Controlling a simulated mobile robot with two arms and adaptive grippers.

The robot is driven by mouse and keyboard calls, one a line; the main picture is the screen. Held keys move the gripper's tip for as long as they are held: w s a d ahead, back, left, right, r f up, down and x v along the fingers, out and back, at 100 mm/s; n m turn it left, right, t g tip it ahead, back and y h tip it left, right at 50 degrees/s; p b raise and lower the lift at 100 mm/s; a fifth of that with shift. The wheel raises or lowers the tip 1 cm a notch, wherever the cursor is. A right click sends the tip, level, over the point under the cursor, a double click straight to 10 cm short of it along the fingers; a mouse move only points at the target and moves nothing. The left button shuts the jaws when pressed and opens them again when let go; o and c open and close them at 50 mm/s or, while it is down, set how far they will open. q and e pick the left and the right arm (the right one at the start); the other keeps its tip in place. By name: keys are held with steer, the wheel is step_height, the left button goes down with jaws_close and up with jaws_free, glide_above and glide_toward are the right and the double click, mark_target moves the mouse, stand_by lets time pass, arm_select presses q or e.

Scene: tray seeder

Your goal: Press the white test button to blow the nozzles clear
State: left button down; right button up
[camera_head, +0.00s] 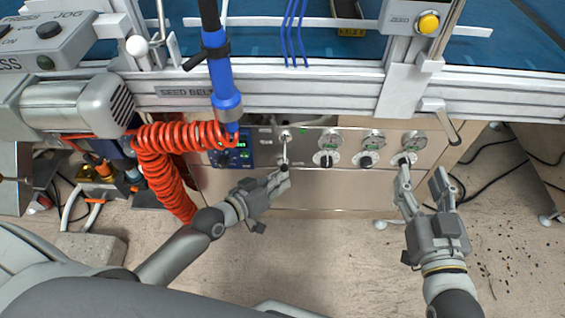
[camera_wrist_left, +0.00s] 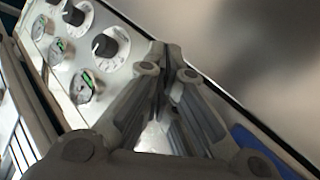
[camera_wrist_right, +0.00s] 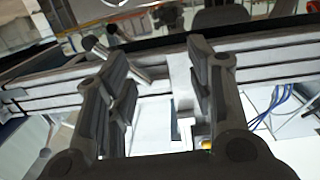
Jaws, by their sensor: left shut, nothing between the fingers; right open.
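The control panel (camera_head: 305,186) is a metal face below the seed belt frame. It carries a blue display unit (camera_head: 232,150), a small lever with a dark tip (camera_head: 284,150) and several gauges and knobs. I cannot make out a white test button for certain. My left gripper (camera_head: 283,178) is shut and empty, its tips at the panel just below the lever; contact is unclear. In the left wrist view its closed fingers (camera_wrist_left: 170,58) point along the panel, with black knobs (camera_wrist_left: 104,45) to their left. My right gripper (camera_head: 421,178) is open and empty, by the rightmost knob (camera_head: 403,159).
The aluminium belt frame (camera_head: 300,92) spans the top. A yellow button (camera_head: 428,22) sits upper right. Floor (camera_head: 330,250) between the grippers is clear.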

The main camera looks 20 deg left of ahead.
arm_select(q)
steer(key=shift+s, duration=0.1)
steer(key=s+p, duration=0.1)
steer(key=s, duration=0.1)
steer(key=s+d+p, duration=0.1)
steer(key=s, duration=0.1)
steer(key=shift+s+d, duration=0.2)
steer(key=shift+s, duration=0.1)
arm_select(e)
steer(key=s+d+f+g+h, duration=0.1)
steer(key=s+f+g, duration=0.3)
steer(key=f, duration=0.5)
steer(key=shift+s+d+f+g+h, duration=0.2)
steer(key=shift+s+d+g+h, duration=0.2)
steer(key=shift+d+g, duration=0.5)
steer(key=shift+a, duration=0.15)
